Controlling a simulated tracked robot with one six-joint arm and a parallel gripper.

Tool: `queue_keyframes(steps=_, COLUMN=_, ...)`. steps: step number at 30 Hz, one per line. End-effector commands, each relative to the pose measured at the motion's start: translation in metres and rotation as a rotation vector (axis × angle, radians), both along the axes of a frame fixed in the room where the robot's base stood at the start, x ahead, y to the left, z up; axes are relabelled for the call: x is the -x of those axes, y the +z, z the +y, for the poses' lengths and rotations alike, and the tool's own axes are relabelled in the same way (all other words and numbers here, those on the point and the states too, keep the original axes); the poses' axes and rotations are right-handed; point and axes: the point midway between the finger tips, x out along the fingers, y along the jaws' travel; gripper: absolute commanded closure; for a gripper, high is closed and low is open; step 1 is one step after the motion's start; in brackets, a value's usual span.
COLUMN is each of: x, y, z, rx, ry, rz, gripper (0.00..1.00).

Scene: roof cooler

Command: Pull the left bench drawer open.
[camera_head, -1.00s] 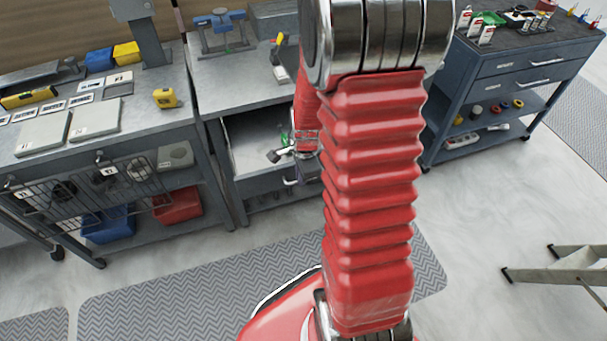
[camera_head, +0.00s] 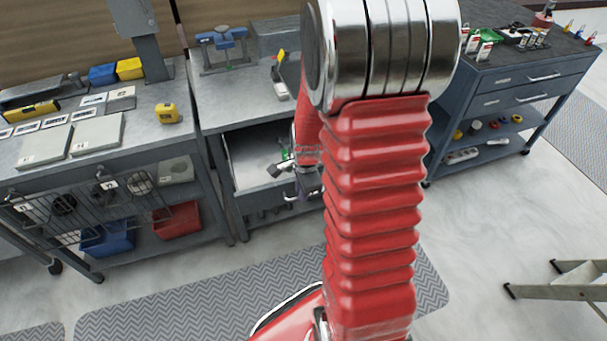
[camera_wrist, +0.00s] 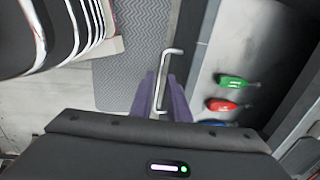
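The left bench drawer (camera_head: 246,172) is pulled out under the bench top in the head view, with its pale inside showing. Its silver bar handle (camera_wrist: 164,78) runs up and down in the wrist view. My gripper (camera_wrist: 161,76) has its two purple fingers on either side of the handle bar, apart from each other; the fingers look open around the bar. In the head view my gripper (camera_head: 308,184) is at the drawer front, partly hidden by my red arm. A green-handled tool (camera_wrist: 232,81) and a red-handled tool (camera_wrist: 222,105) lie inside the drawer.
A bench with a wire basket (camera_head: 75,205), a blue bin (camera_head: 107,238) and a red bin (camera_head: 177,220) stands at left. A drawer cart (camera_head: 505,95) is at right, and a step ladder (camera_head: 560,290) at lower right. Grey mats (camera_head: 180,310) cover clear floor in front.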

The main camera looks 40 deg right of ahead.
Motion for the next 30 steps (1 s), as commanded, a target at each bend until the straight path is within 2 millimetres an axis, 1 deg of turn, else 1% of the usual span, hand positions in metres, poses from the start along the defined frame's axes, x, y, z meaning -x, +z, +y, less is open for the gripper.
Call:
queue_keyframes(steps=11, x=0.007, y=0.042, z=0.001, rx=0.001, ry=0.000, rz=-0.002, gripper=0.85)
queue_keyframes(steps=27, x=0.019, y=0.108, z=0.005, rx=0.001, ry=-0.002, rz=-0.002, gripper=0.85)
queue_keyframes(steps=30, x=0.022, y=0.117, z=0.005, rx=0.000, ry=-0.002, rz=-0.001, gripper=0.85)
